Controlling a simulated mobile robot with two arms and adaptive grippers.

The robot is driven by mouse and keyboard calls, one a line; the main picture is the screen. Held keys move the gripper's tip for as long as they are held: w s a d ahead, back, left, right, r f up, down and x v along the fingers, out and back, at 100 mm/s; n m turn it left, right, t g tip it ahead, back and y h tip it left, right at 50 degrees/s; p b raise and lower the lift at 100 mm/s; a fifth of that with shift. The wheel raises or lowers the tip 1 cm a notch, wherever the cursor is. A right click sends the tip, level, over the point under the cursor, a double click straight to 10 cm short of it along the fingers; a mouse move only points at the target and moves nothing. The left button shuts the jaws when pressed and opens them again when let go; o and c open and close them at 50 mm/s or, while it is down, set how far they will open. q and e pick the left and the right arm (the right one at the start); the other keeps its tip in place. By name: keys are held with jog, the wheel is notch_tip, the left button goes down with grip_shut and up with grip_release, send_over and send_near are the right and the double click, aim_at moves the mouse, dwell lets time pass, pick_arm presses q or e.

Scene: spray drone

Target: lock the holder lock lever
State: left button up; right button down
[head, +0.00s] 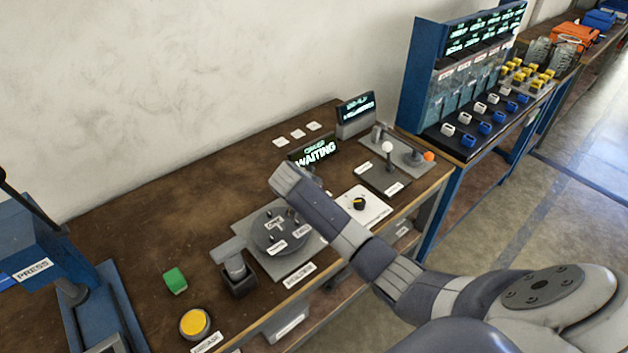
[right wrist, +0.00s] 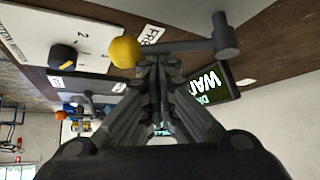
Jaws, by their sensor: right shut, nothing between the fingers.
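The lever shows in the right wrist view as a grey bar (right wrist: 185,49) with a yellow ball knob (right wrist: 124,51) at one end and a grey post (right wrist: 225,36) at the other. A FREE label (right wrist: 151,35) lies beside it. My right gripper (right wrist: 154,64) is shut and empty, its fingertips close to the bar near the ball; I cannot tell whether they touch. In the head view my right arm reaches across the table and hides the lever and gripper. My left gripper is not in view.
A WAITING sign (head: 315,152) stands behind my arm. A white dial panel (head: 376,209) and a grey plate with a white-knobbed lever (head: 387,147) are to the right. A round grey fixture (head: 268,243), a green block (head: 175,280) and a yellow button (head: 194,323) are to the left.

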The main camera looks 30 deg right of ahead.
jog(key=m+g, duration=0.1)
jog(key=s+a+m+g+h, duration=0.1)
jog(key=shift+s+a+f+m, duration=0.1)
jog(key=shift+a+f+m, duration=0.1)
jog(key=shift+a+m, duration=0.15)
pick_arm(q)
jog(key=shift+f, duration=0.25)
pick_arm(e)
jog(key=shift+s+a, duration=0.25)
jog(key=d, duration=0.3)
jog(key=w+d+r, duration=0.1)
jog(key=shift+w+d+r, duration=0.1)
jog(key=shift+d, duration=0.05)
jog(key=a+r, duration=0.1)
jog(key=a+r+b, duration=0.1)
jog(key=a, duration=0.1)
jog(key=shift+a, duration=0.1)
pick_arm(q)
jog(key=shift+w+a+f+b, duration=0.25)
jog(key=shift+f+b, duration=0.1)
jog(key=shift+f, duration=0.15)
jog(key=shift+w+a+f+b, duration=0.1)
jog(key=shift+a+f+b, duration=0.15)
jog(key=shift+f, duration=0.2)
pick_arm(e)
jog(key=v, duration=0.6)
jog(key=shift+r, duration=0.45)
